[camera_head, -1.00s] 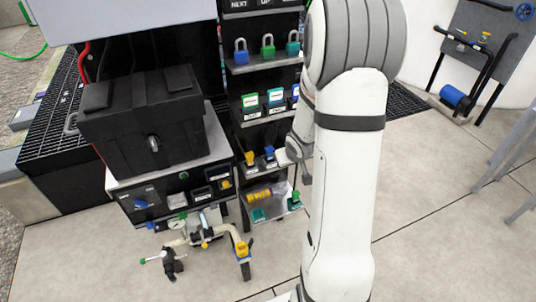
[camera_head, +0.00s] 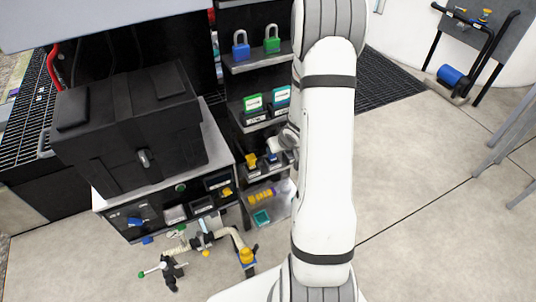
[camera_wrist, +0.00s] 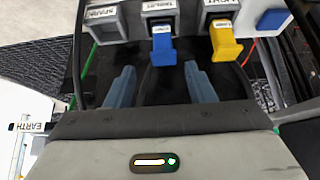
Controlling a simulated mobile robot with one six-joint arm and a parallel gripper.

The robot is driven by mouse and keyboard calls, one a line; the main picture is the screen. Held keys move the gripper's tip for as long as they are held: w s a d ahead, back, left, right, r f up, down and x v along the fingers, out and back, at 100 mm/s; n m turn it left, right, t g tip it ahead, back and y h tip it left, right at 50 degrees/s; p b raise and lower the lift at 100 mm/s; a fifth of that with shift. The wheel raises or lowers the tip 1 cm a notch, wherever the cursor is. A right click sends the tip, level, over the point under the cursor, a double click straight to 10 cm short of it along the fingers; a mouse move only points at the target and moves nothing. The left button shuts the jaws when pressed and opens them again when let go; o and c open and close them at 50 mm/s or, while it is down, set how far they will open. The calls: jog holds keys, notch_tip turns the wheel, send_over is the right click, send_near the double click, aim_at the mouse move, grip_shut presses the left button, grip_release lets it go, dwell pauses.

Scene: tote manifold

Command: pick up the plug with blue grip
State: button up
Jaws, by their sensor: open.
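The plug with blue grip (camera_wrist: 162,48) sits in a labelled socket near the top middle of the wrist view. A yellow-grip plug (camera_wrist: 225,42) sits in the socket just right of it. My gripper (camera_wrist: 159,70) is open and empty. Its two blue-grey fingers point toward the row of sockets, with the blue grip between and just beyond their tips. In the head view the blue-grip plug (camera_head: 272,159) is on the rack shelf, right of the yellow plug (camera_head: 251,160). My arm hides most of my gripper there.
The rack shelf above holds green and teal labelled items (camera_head: 253,103), with blue and green padlocks (camera_head: 241,46) higher up. A black case (camera_head: 130,125) stands on the cabinet at left. A pipe assembly (camera_head: 210,240) is at lower left. Floor at right is open.

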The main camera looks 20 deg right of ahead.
aim_at(272, 157)
jog(key=x, duration=0.2)
jog(key=b+x, duration=0.1)
jog(key=x, duration=0.3)
jog(key=shift+s+a+f, duration=0.1)
jog(key=shift+a+f, duration=0.15)
jog(key=shift+f, duration=0.2)
grip_shut()
